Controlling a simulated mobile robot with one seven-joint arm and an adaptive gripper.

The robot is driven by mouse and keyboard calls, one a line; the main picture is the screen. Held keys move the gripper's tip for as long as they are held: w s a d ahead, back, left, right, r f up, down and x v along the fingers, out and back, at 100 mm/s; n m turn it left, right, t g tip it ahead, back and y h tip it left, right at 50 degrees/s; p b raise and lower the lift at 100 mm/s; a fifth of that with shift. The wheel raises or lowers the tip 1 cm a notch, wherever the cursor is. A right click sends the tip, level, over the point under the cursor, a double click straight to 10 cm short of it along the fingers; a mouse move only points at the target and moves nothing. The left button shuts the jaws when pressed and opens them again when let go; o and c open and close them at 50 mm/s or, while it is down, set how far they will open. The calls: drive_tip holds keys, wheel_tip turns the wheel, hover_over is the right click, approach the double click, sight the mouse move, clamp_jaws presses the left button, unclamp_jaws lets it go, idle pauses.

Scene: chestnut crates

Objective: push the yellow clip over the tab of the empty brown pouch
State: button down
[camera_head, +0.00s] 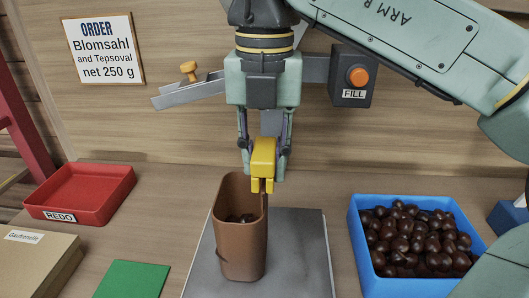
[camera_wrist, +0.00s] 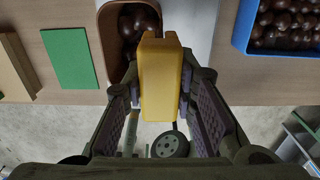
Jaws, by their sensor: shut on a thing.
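The brown pouch (camera_head: 240,255) stands upright and open-topped on a grey plate (camera_head: 305,262). Dark chestnuts (camera_head: 241,218) show inside it, so it is not empty; they also show in the wrist view (camera_wrist: 138,22). My gripper (camera_head: 264,168) points down and is shut on the yellow clip (camera_head: 263,152). The clip hangs with its prongs down at the right rear of the pouch's rim. Whether the prongs touch the rim I cannot tell. In the wrist view the clip (camera_wrist: 161,80) covers part of the pouch (camera_wrist: 108,50). I cannot make out the tab.
A blue crate (camera_head: 412,289) of chestnuts stands right, a red REDO tray (camera_head: 95,183) left. A green card (camera_head: 132,280) and a cardboard box (camera_head: 35,265) lie front left. A FILL button box (camera_head: 350,80) and a metal chute (camera_head: 190,92) are behind.

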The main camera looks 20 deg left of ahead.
drive_tip(key=shift+f+b, duration=0.85)
drive_tip(key=shift+f, duration=0.55)
idle(0.5)
drive_tip(key=c, duration=1.2)
unclamp_jaws()
drive_tip(key=shift+r, duration=0.1)
